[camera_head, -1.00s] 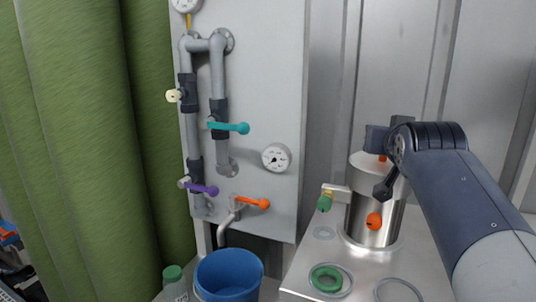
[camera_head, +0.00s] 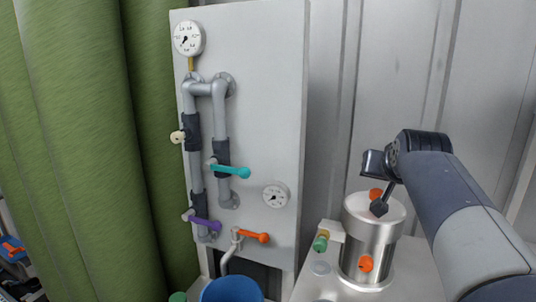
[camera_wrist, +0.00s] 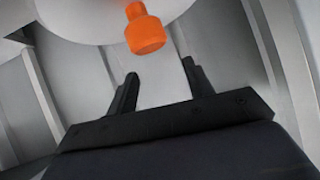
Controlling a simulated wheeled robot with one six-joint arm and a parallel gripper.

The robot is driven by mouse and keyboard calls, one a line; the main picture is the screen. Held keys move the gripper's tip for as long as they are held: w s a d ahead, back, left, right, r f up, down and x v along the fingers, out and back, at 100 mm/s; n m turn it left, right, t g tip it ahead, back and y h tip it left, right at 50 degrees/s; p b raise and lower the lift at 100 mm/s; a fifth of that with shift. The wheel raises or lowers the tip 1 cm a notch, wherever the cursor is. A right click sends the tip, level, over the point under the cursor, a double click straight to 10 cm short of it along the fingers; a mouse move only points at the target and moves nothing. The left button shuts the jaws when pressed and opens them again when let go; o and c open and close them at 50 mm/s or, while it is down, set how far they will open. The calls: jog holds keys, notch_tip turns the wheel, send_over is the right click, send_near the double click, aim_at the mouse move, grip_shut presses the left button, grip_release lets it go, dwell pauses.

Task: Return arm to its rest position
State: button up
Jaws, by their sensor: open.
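My arm (camera_head: 452,205) reaches in from the lower right in the head view, its wrist bent in front of and above the steel vessel (camera_head: 370,240). My gripper (camera_wrist: 160,74) shows in the wrist view with its two dark fingers apart and nothing between them. An orange knob (camera_wrist: 146,30) on the pale vessel appears beyond the fingertips, apart from them. In the head view the dark end of my arm overlaps the vessel's top; whether it touches cannot be told.
At left stands a panel (camera_head: 265,100) with pipes, gauges and teal, purple and orange levers. A blue bucket (camera_head: 231,291) is below it. A green curtain (camera_head: 90,150) hangs at far left.

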jog(key=shift+w+d+r+g+y+p, duration=0.35)
jog(key=shift+w+r+g+p, duration=0.45)
jog(key=shift+p, duration=2.2)
jog(key=w+g+p, duration=0.1)
jog(key=p, duration=0.1)
jog(key=w+g+p, duration=0.1)
jog(key=p, duration=0.2)
jog(key=shift+d+y, duration=0.25)
jog(key=shift+d, duration=0.15)
jog(key=shift+w+d+f+m+g+y+p, duration=0.2)
jog(key=shift+w+g+p, duration=0.4)
jog(key=shift+p, duration=0.95)
jog(key=shift+w+d+f+m+g+y+p, duration=0.1)
jog(key=shift+w+d+g+y+p, duration=0.2)
jog(key=shift+g+p, duration=0.85)
jog(key=shift+w+a+t+p, duration=0.1)
jog(key=shift+t+p, duration=0.25)
